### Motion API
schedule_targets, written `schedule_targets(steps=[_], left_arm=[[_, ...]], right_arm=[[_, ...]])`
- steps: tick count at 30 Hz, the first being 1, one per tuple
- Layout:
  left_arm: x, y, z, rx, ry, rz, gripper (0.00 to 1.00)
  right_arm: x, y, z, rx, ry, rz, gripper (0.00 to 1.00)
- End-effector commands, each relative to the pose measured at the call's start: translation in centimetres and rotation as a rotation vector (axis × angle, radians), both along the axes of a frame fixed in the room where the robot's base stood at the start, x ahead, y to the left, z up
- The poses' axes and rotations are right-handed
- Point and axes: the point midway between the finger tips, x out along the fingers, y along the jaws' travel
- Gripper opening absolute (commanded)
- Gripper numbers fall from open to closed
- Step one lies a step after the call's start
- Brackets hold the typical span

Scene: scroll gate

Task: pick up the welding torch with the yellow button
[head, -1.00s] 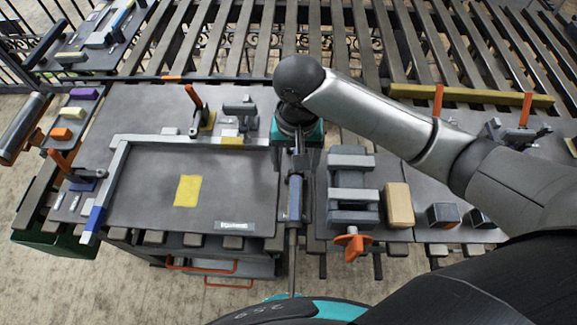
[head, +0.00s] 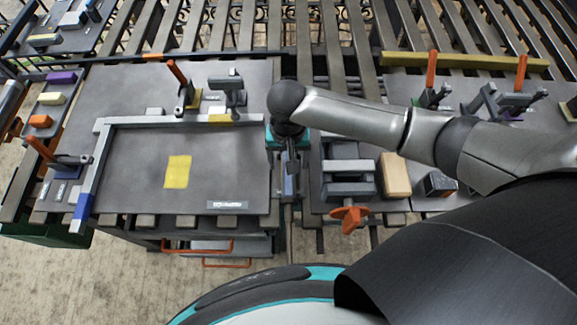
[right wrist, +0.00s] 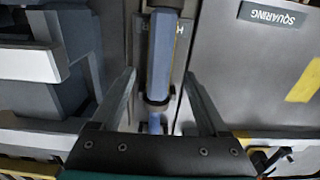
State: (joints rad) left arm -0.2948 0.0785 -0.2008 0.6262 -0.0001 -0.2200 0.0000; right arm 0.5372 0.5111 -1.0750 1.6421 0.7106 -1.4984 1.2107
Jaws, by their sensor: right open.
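A slim blue-grey cylindrical tool, seemingly a welding torch, lies in the gap between the two bench plates in the head view (head: 289,182). In the right wrist view the tool (right wrist: 162,60) runs between the fingers of my right gripper (right wrist: 160,78). The fingers are apart, one on each side, with a visible gap to it. In the head view my right gripper (head: 287,155) is over the tool's far end, mostly hidden by my wrist. No yellow button shows on the tool. My left gripper is not in view.
A grey vise (head: 347,178) with an orange knob stands close right of the tool, beside a wooden block (head: 394,174). Left is a flat plate (head: 230,160) with a yellow square (head: 177,172) and a squaring frame. Orange-handled clamps (head: 184,88) stand farther back.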

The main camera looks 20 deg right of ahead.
Motion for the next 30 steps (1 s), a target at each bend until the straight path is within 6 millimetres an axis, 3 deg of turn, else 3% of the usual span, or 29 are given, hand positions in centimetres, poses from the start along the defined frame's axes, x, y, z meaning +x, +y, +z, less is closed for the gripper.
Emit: schedule_targets(steps=[6, 14, 30], left_arm=[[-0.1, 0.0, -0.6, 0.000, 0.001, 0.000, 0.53], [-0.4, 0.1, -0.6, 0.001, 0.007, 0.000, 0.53], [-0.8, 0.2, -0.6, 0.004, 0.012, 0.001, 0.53]], right_arm=[[0.0, -0.2, -2.7, -0.001, -0.001, -0.001, 0.78], [-0.1, -0.1, -2.8, -0.001, -0.001, 0.001, 0.78], [0.0, -0.1, -2.8, -0.001, -0.001, 0.000, 0.17]])
